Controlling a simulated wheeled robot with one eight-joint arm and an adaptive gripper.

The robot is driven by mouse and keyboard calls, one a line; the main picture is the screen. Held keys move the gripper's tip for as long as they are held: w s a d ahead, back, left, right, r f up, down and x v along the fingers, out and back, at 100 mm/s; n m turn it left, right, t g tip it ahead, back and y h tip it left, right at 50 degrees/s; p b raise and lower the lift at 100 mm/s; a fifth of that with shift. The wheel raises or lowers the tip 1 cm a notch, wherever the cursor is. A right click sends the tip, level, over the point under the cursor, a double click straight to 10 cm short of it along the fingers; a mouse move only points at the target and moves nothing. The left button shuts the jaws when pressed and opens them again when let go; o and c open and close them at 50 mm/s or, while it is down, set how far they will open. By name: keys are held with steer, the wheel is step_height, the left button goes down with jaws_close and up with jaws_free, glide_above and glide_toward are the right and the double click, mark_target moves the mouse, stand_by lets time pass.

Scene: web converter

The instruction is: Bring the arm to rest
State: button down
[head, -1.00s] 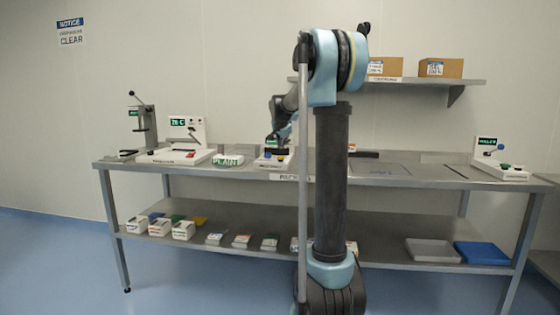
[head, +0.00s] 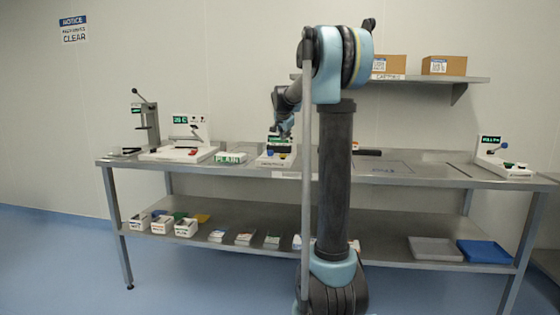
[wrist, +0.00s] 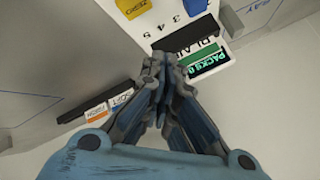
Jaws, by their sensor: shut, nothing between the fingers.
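My gripper (wrist: 162,75) is shut with its fingertips together and nothing between them in the wrist view. In the head view my gripper (head: 283,128) hangs at the end of my folded arm, over the bench. It is beside a white device (head: 275,158) with a display, and my arm column partly covers that area. In the wrist view the device's green display (wrist: 207,62) and a yellow button (wrist: 130,8) lie beyond the fingertips. I cannot tell the exact gap between fingers and device.
A steel bench (head: 230,174) runs along the wall, with a heat-press-like unit (head: 180,150) and a lever stand (head: 146,122) at left and another device (head: 503,165) at right. A wall shelf (head: 440,79) holds boxes. Bins and trays sit on the lower shelf.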

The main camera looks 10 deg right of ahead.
steer(key=s+f+n+g, duration=0.15)
steer(key=s+f, duration=0.25)
steer(key=s, duration=0.7)
steer(key=s+f+n+g, duration=0.15)
steer(key=s+f, duration=0.25)
steer(key=s, duration=0.6)
steer(key=s+f+n+g, duration=0.1)
steer(key=s+f+n, duration=0.25)
steer(key=s, duration=0.75)
steer(key=s+f+n+g+y, duration=0.1)
steer(key=s+f+n, duration=0.1)
steer(key=s+f, duration=0.7)
steer(key=s+a+f+n+g+y, duration=0.1)
steer(key=s+f+n, duration=0.2)
steer(key=s+f, duration=0.6)
steer(key=s, duration=0.6)
steer(key=shift+g, duration=0.4)
steer(key=shift+w+f, duration=0.15)
steer(key=shift+w, duration=0.2)
